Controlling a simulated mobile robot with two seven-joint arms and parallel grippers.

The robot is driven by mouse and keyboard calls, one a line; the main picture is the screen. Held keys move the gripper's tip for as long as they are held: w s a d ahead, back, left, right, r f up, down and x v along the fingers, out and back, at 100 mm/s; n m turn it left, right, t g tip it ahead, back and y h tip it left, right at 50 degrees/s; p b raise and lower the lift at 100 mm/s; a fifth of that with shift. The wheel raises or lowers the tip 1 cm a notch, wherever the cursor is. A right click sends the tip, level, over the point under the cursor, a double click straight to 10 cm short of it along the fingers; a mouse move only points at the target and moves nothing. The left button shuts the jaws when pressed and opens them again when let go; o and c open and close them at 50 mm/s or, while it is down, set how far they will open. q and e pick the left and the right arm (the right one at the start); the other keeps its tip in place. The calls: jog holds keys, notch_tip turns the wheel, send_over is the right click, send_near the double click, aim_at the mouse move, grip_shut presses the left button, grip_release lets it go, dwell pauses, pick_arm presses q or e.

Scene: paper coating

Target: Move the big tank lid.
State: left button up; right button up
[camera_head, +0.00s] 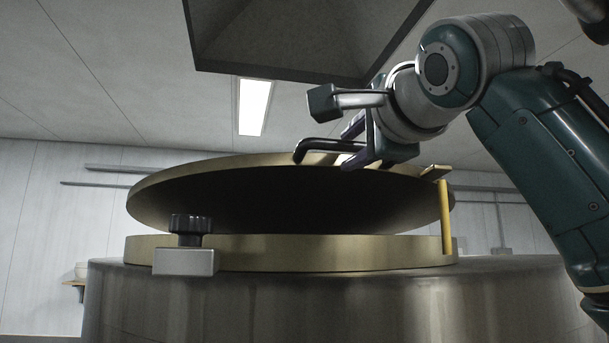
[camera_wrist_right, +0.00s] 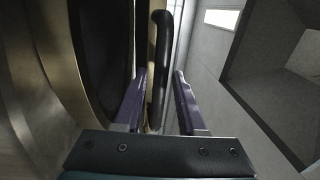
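The big tank lid (camera_head: 165,190) is a round, brass-coloured disc. It is raised and tilted above the brass rim (camera_head: 330,253) of the steel tank (camera_head: 300,305), with a dark gap beneath it. A black bar handle (camera_head: 318,145) stands on its top. My right gripper (camera_head: 350,145) is at this handle, above the lid. In the right wrist view, the handle (camera_wrist_right: 160,60) passes between the two purple fingers of the right gripper (camera_wrist_right: 160,90), with a narrow gap on each side. My left gripper is not in view.
A black knob clamp (camera_head: 190,226) on a metal block sits at the rim's front left. A yellow post (camera_head: 445,215) stands at the rim's right. A grey hood (camera_head: 300,45) hangs over the lid, close above my right wrist. Open air lies left of the lid.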

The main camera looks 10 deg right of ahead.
grip_shut()
dwell(1.1)
